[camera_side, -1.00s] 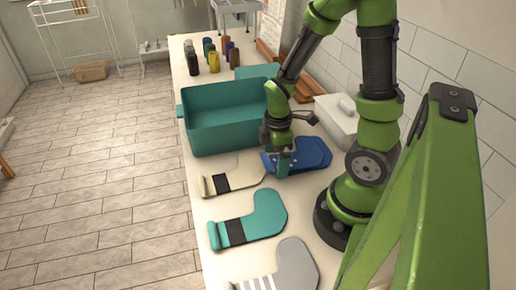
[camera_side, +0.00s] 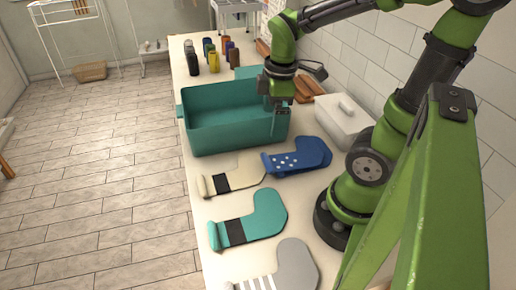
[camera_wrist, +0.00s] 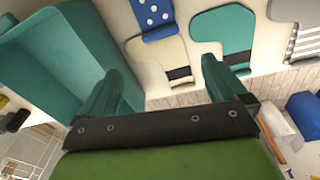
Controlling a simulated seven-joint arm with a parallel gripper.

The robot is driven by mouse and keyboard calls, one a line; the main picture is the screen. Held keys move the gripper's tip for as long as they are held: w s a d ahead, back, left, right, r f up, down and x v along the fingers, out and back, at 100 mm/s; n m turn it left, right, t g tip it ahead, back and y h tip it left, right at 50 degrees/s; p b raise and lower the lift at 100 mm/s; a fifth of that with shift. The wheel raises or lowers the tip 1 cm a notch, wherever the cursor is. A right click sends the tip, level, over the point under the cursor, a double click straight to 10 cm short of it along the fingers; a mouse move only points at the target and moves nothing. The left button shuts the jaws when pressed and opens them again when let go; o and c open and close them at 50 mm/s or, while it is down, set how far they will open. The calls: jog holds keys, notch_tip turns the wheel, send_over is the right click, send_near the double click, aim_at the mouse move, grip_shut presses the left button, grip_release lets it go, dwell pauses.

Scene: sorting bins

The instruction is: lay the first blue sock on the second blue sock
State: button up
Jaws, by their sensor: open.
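Blue sock material with white dots (camera_side: 290,162) lies on the counter, right of the cream sock, in the side view. A second blue edge shows along its lower right, so the two blue socks look stacked, one largely covering the other. The lower sock is mostly hidden. In the wrist view the dotted blue sock (camera_wrist: 153,17) is cut off at the top edge. My gripper (camera_side: 279,118) is raised above the counter, by the right end of the teal bin, apart from the socks. In the wrist view its fingers (camera_wrist: 164,70) are spread with nothing between them.
A teal bin (camera_side: 200,128) stands behind the socks. A cream sock (camera_side: 245,172), a teal sock (camera_side: 262,212) and a grey sock (camera_side: 296,262) lie along the counter. A white lidded box (camera_side: 338,122) stands at right. Several rolled bundles (camera_side: 213,62) stand at the back.

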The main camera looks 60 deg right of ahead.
jog(key=a+r+m+t+y, duration=0.1)
jog(key=a+r+m+t, duration=0.5)
jog(key=m, duration=0.5)
jog(key=a+r, duration=0.2)
jog(key=a, duration=0.1)
jog(key=shift+a+y, duration=0.25)
jog(key=shift+y, duration=0.15)
